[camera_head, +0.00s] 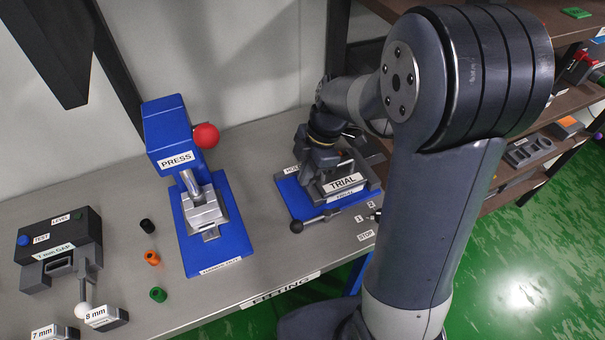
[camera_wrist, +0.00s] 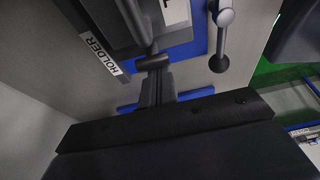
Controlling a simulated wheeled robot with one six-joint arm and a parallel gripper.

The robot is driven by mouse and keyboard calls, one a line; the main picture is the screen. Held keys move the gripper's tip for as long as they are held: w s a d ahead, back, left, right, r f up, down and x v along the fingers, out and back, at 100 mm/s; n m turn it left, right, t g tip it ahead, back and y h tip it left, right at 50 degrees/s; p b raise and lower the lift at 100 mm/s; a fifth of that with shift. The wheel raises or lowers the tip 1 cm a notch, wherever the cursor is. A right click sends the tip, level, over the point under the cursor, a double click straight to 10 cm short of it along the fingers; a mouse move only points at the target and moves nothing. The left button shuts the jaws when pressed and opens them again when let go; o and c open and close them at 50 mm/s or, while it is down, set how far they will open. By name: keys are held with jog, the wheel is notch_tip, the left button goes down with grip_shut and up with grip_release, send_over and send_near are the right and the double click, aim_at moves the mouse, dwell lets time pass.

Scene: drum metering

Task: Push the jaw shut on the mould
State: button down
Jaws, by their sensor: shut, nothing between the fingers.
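The fixture labelled TRIAL (camera_head: 343,183) stands on a blue base (camera_head: 292,200), right of the press on the bench. Its grey block parts are partly covered by my arm, so I cannot make out the mould or how far the jaw stands from it. A lever with a dark ball knob (camera_head: 296,226) lies at its front; the knob also shows in the wrist view (camera_wrist: 219,64). Contact is unclear.
A blue press (camera_head: 168,135) with a red knob stands left of the fixture. Black, orange and green small parts (camera_head: 151,257) lie further left, near a dark gap tester (camera_head: 60,250). The wall is close behind; a shelf (camera_head: 520,180) stands at right.

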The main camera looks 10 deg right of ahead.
jog(key=shift+a+f, duration=0.15)
jog(key=shift+a, duration=0.2)
jog(key=a, duration=0.1)
jog(key=a+b, duration=0.1)
jog(key=s+a+f, duration=0.1)
jog(key=shift+b, duration=0.3)
jog(key=v, duration=0.9)
jog(key=shift+r, duration=0.4)
jog(key=c, duration=2)
grip_release()
jog(key=shift+d+r, duration=0.25)
jog(key=shift+c, duration=0.2)
jog(key=o, duration=0.6)
jog(key=shift+y, duration=0.4)
jog(key=d, duration=0.2)
jog(key=w+d, duration=0.1)
jog(key=d, duration=0.1)
jog(key=w+d+p, duration=0.1)
jog(key=d, duration=0.1)
jog(key=shift+r, duration=0.35)
jog(key=shift+o, duration=0.7)
jog(key=shift+d+f, duration=0.1)
jog(key=shift+f, duration=0.1)
jog(key=shift+o, duration=1)
jog(key=x, duration=1)
jog(key=shift+s+f+p, duration=0.1)
jog(key=shift+f+p, duration=0.1)
jog(key=shift+p, duration=0.15)
jog(key=shift+c, duration=0.4)
